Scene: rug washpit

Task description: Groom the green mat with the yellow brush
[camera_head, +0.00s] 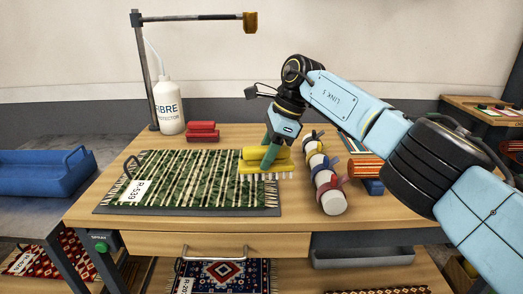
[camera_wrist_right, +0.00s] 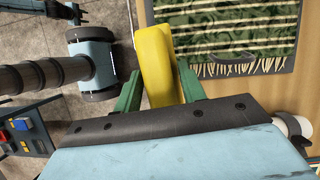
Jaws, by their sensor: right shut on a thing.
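The green mat (camera_head: 205,180) has cream stripes and fringed ends. It lies flat on a dark grey board (camera_head: 110,209) with a white R-539 tag at its left end. My right gripper (camera_head: 270,153) comes down over the mat's right end, its green fingers shut on the yellow brush (camera_head: 250,167). The brush is by the right fringe; whether it touches the mat is unclear. In the right wrist view the brush (camera_wrist_right: 154,60) sits between the two fingers, beside the mat (camera_wrist_right: 230,30). My left gripper does not show.
A strapped roll (camera_head: 327,185) lies right of the mat, close to my right gripper. Red blocks (camera_head: 202,132) and a white bottle (camera_head: 168,107) stand behind it. A post with an overhanging arm (camera_head: 195,17) rises at the back left. A blue tray (camera_head: 40,178) is left.

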